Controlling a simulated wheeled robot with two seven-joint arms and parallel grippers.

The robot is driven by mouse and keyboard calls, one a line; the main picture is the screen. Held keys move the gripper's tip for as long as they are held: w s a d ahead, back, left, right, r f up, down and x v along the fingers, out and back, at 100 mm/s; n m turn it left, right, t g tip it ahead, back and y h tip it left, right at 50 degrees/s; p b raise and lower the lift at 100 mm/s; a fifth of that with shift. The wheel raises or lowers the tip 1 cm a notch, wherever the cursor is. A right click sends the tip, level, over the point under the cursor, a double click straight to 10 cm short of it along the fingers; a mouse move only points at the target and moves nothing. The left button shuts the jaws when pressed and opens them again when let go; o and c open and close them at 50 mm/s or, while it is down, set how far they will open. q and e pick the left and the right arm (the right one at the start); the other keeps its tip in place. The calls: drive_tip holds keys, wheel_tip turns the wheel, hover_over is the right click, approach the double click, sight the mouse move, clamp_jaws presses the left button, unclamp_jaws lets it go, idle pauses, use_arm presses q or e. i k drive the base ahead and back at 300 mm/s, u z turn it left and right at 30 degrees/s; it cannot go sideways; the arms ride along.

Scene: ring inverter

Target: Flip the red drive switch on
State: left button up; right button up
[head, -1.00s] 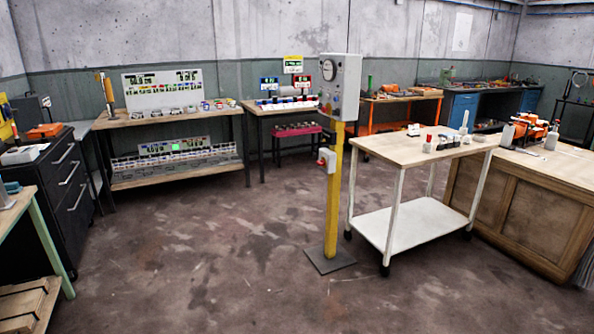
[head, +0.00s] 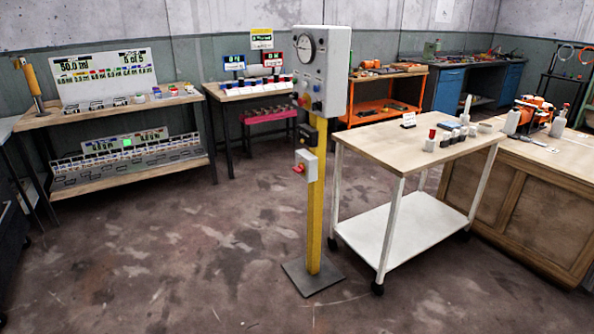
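A grey control box (head: 322,72) with a round dial and several small knobs sits on top of a yellow post (head: 315,225). Lower on the post is a small light-grey switch box (head: 306,165) with a red switch (head: 299,169) on its left-facing front. A small dark box (head: 308,134) is mounted just above it. The red switch is too small to tell its position. Neither of my grippers shows in the head view.
The post stands on a dark square floor plate (head: 313,277). A white-legged cart (head: 392,150) stands close on its right, with a wooden cabinet (head: 520,190) beyond. Workbenches (head: 112,113) line the back wall. The floor (head: 180,260) in front and left is clear.

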sight(299, 170)
drive_tip(key=u, duration=0.15)
drive_tip(key=i, duration=2.35)
drive_tip(key=u, duration=0.2)
